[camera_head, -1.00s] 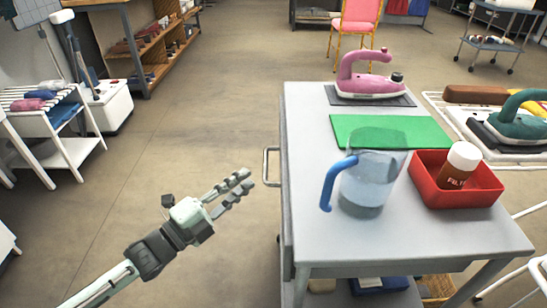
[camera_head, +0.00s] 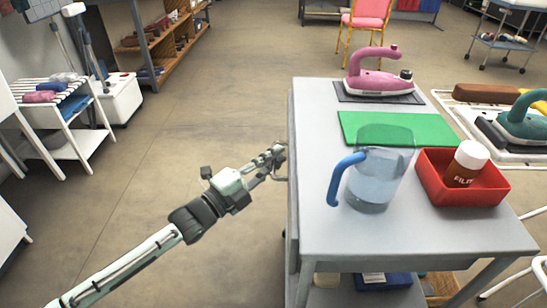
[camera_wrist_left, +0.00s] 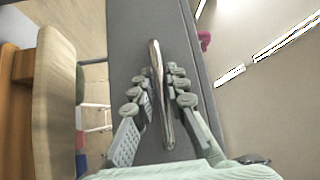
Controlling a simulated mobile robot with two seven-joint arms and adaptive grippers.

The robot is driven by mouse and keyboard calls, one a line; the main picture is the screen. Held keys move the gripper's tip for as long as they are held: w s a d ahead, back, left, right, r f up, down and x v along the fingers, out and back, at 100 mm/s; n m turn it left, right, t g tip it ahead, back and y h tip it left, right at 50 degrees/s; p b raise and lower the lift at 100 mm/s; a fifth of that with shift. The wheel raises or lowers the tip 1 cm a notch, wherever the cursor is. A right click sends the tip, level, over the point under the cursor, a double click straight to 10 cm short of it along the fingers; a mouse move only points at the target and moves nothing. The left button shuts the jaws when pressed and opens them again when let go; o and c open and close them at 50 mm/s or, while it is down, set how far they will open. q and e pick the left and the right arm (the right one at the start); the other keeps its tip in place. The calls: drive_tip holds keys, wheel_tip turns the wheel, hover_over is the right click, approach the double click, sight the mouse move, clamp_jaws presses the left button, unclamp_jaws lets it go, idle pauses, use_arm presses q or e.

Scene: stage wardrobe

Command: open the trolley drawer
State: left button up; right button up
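The grey trolley (camera_head: 325,235) stands right of centre in the head view. Its side facing my left arm carries a bar handle (camera_head: 284,178), partly hidden by my fingers. In the left wrist view the handle (camera_wrist_left: 158,85) is a metal bar in front of the grey drawer front (camera_wrist_left: 188,40). No opening at the drawer shows. My left gripper (camera_head: 278,157) is at the handle. In the left wrist view its fingers (camera_wrist_left: 158,78) lie on both sides of the bar, with narrow gaps; it looks open around it. My right gripper is not in view.
On the trolley top are a clear jug (camera_head: 378,180) with a blue handle, a red bin (camera_head: 470,198) with a brown bottle (camera_head: 465,165), a green mat (camera_head: 360,128) and a pink iron (camera_head: 375,82). The floor (camera_head: 190,130) left of the trolley is clear.

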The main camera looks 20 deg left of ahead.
use_arm(q)
clamp_jaws()
